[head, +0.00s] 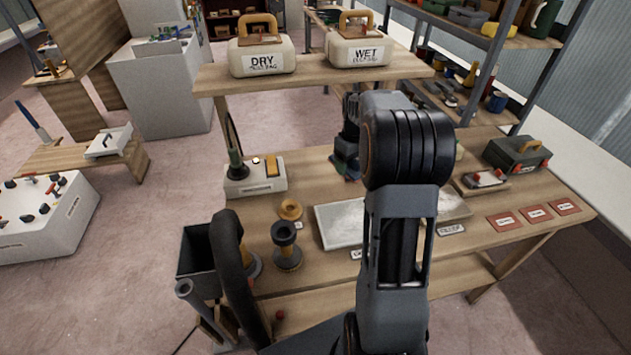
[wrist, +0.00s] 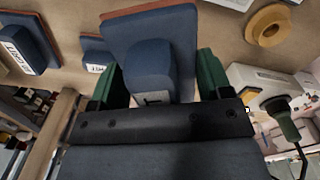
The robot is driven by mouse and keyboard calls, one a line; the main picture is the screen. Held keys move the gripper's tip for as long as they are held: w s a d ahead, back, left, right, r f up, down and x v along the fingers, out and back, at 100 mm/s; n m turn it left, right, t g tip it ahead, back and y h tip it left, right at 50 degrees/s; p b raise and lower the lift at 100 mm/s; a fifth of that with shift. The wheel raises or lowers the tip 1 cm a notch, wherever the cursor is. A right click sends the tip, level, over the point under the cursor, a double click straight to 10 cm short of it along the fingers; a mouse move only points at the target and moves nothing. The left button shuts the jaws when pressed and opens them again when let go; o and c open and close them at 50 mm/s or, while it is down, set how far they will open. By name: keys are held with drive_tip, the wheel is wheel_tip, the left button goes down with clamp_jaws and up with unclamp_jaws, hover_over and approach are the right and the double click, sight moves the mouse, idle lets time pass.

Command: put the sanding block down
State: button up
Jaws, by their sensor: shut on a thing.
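The sanding block (wrist: 152,40) is blue with a reddish-brown edge and a raised blue grip carrying a pale label. My gripper (wrist: 160,85) has its green fingers shut on both sides of the grip in the wrist view. In the head view my gripper (head: 346,160) is over the back of the wooden workbench (head: 310,190), below the raised shelf and mostly behind my arm. I cannot tell whether the block touches the bench top. Two similar blue blocks lie on wood to the left in the wrist view, a larger one (wrist: 22,38) and a smaller one (wrist: 95,52).
A white tool station (head: 255,178), a tan ring (head: 290,209) and a black spool (head: 286,247) stand left of my arm. A pale panel (head: 338,222) lies in front. Red cards (head: 535,213) and a green toolbox (head: 518,158) are right. The shelf (head: 310,78) holds two labelled cases.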

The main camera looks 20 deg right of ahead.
drive_tip(key=w+a+f, duration=0.1)
drive_tip(key=w, duration=0.1)
drive_tip(key=w+a+f+p, duration=0.1)
drive_tip(key=w, duration=0.1)
drive_tip(key=w+a, duration=0.1)
drive_tip(key=w, duration=0.1)
drive_tip(key=shift+a+f+p, duration=0.25)
drive_tip(key=shift+f+p, duration=0.15)
drive_tip(key=p, duration=0.1)
hover_over(316, 181)
drive_tip(key=f, duration=0.5)
drive_tip(key=shift+s+d+f, duration=0.2)
drive_tip(key=shift+f, duration=0.15)
drive_tip(key=shift+w+a+f, duration=0.1)
drive_tip(key=shift+w+f, duration=0.05)
drive_tip(key=shift+f, duration=0.1)
drive_tip(key=shift+f+p, duration=0.35)
drive_tip(key=shift+f, duration=1.3)
drive_tip(key=shift+f, duration=0.2)
drive_tip(key=o, duration=1)
drive_tip(key=shift+c, duration=0.2)
